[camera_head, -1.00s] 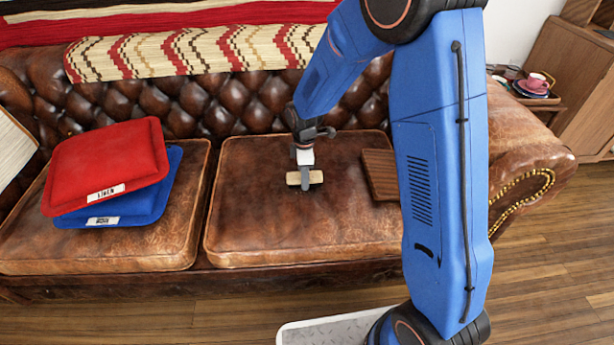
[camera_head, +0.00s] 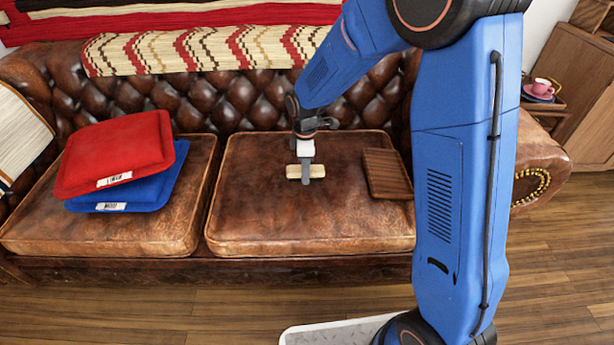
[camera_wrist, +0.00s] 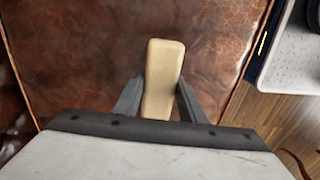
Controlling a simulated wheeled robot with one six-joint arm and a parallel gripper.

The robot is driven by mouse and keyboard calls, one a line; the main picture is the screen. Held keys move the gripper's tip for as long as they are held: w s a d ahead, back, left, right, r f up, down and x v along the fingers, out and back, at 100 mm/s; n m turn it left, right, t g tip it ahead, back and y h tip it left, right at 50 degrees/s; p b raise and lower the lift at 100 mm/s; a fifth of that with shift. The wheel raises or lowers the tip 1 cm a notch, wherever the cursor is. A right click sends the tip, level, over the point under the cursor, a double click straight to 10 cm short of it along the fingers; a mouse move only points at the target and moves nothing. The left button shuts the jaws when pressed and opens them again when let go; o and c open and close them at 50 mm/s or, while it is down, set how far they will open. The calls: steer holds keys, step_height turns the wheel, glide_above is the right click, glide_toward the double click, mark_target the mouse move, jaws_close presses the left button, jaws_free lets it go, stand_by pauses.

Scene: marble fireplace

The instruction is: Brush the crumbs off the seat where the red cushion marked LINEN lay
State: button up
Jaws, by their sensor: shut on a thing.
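The red cushion marked LINEN (camera_head: 115,152) lies on top of a blue cushion (camera_head: 135,190) on the left seat (camera_head: 105,240). My gripper (camera_head: 305,178) is over the right seat (camera_head: 290,228) and is shut on a pale wooden brush (camera_head: 293,171). In the wrist view the brush (camera_wrist: 161,75) sits between the two fingers of my gripper (camera_wrist: 158,100), above brown leather. The side of the brush facing the seat is hidden, and I cannot tell whether it touches the leather. No crumbs can be made out on the right seat.
A dark slatted wooden item (camera_head: 388,174) lies on the right seat, right of the brush. A patterned throw (camera_head: 200,50) covers the sofa back (camera_head: 200,100). A pink cup (camera_head: 541,86) stands on a side table at the right. The seat's front left is clear.

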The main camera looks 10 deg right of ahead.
steer(key=shift+r, duration=1.5)
